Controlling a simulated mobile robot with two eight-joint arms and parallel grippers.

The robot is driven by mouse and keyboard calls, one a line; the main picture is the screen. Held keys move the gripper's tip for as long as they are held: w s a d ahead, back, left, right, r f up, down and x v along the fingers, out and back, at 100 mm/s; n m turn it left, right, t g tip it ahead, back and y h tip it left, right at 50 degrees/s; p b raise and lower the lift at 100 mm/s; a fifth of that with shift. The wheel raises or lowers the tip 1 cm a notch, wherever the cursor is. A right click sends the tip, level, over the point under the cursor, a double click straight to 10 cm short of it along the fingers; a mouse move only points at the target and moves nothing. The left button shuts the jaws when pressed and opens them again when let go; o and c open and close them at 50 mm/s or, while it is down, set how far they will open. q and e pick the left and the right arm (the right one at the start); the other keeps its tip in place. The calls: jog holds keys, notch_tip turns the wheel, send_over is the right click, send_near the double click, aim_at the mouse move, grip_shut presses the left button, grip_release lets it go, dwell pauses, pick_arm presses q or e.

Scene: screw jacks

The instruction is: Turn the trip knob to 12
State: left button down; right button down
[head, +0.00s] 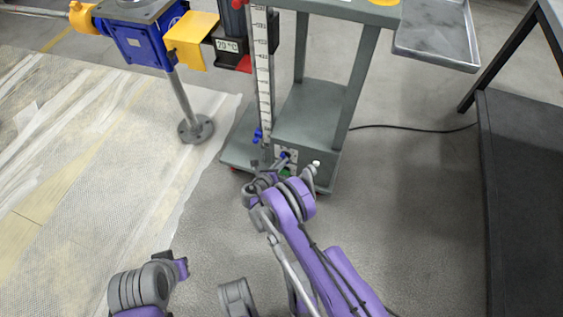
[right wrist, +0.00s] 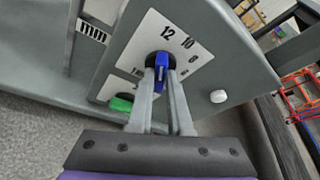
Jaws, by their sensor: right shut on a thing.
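The trip knob (right wrist: 162,62) is blue and sits on a white dial plate (right wrist: 146,42) with numbers. In the right wrist view the 12 is just above the knob, and the 10 is above right. I cannot tell exactly which mark it points at. My right gripper (right wrist: 164,78) is shut on the knob, one finger on each side. In the head view my right gripper (head: 281,163) is at the low front of the grey cart, partly hiding the panel.
A green button (right wrist: 121,103) is left of the fingers, and a white round knob (right wrist: 218,96) is to the right. The grey cart (head: 310,105) carries a tall scale (head: 263,85). A blue gearbox (head: 143,42) stands behind left, and a dark bench (head: 525,150) is at the right.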

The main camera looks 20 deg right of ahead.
jog(key=shift+r, duration=0.1)
jog(key=c, duration=0.8)
grip_release()
jog(key=shift+c, duration=0.2)
jog(key=p+v, duration=0.2)
jog(key=v, duration=0.8)
jog(key=shift+s+a, duration=0.25)
jog(key=shift+s, duration=0.05)
jog(key=shift+r, duration=0.15)
